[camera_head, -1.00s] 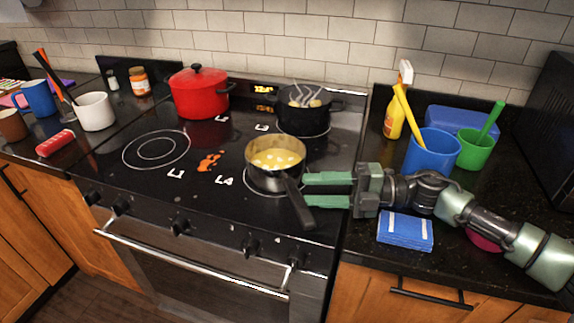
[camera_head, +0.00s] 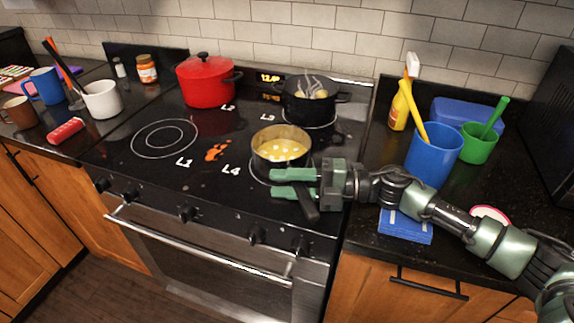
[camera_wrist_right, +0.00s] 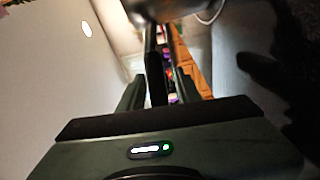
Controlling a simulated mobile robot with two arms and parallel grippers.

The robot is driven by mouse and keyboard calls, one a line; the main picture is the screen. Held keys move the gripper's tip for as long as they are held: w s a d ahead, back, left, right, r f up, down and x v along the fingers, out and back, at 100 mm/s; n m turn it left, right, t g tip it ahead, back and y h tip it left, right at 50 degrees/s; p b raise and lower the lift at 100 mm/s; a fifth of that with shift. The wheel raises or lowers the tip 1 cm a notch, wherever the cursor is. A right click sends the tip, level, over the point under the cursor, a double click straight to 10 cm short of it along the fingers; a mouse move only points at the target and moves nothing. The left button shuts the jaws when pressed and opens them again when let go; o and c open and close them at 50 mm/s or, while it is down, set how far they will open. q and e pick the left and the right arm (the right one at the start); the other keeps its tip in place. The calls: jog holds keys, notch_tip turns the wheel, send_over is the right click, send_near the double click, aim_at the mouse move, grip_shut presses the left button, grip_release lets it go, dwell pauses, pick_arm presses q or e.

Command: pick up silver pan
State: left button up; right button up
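The silver pan (camera_head: 268,148) with yellow food in it sits on the front right burner. Its black handle (camera_head: 307,210) points toward the front edge of the stove. My right gripper (camera_head: 271,183) is open, and its two green fingers lie across the handle close to the pan. They hide part of the handle. In the right wrist view, the dark handle (camera_wrist_right: 155,72) shows between the spread fingers, with the pan (camera_wrist_right: 170,8) at the top edge. Contact with the handle cannot be told. My left gripper is not in view.
A red lidded pot (camera_head: 207,85) and a black pot (camera_head: 310,108) stand at the back of the stove. The front left burner (camera_head: 164,138) is empty.

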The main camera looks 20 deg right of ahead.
grip_shut()
dwell(1.0)
jog(key=shift+r, duration=0.1)
